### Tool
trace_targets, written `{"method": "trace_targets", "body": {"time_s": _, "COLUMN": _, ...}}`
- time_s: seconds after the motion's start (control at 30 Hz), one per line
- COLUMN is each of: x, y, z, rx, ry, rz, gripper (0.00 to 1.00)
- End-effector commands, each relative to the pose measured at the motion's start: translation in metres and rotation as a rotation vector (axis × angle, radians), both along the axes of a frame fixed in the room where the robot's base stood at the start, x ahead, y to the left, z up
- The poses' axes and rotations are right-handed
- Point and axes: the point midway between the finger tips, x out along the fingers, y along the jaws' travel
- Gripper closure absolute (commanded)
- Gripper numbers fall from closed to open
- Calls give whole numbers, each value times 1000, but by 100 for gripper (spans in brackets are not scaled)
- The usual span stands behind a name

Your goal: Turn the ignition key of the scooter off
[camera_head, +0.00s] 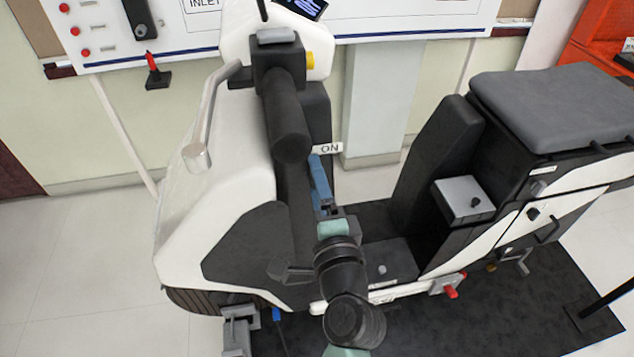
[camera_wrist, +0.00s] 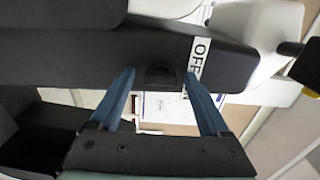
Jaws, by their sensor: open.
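The scooter (camera_head: 225,175) is white and dark grey and stands in the middle of the head view. An "ON" label (camera_head: 328,148) shows at the right edge of its dark front column. In the wrist view, an "OFF" label (camera_wrist: 198,62) is on the dark panel. A small dark rounded part, seemingly the ignition key (camera_wrist: 160,75), sits left of that label. My gripper (camera_head: 318,165) is at the column, below the handlebar. In the wrist view, my gripper (camera_wrist: 159,82) is open, with one blue finger either side of the key. I cannot tell whether they touch it.
The black handlebar grip (camera_head: 288,125) hangs close above my gripper. The grey seat (camera_head: 555,100) and a grey box (camera_head: 464,198) are to the right. A wall board (camera_head: 400,18) with red buttons is behind. The scooter stands on a dark mat (camera_head: 530,310).

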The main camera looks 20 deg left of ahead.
Motion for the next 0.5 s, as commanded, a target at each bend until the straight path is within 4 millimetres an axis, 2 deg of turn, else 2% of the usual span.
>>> {"method": "trace_targets", "body": {"time_s": 0.17, "x": -4, "y": -3, "z": 0, "rx": 1, "ry": 1, "rz": -1, "gripper": 20}}
{"method": "trace_targets", "body": {"time_s": 0.27, "x": -13, "y": -10, "z": -2, "rx": 1, "ry": 1, "rz": -2, "gripper": 20}}
{"method": "trace_targets", "body": {"time_s": 0.5, "x": -56, "y": -39, "z": -3, "rx": 0, "ry": 2, "rz": -3, "gripper": 20}}
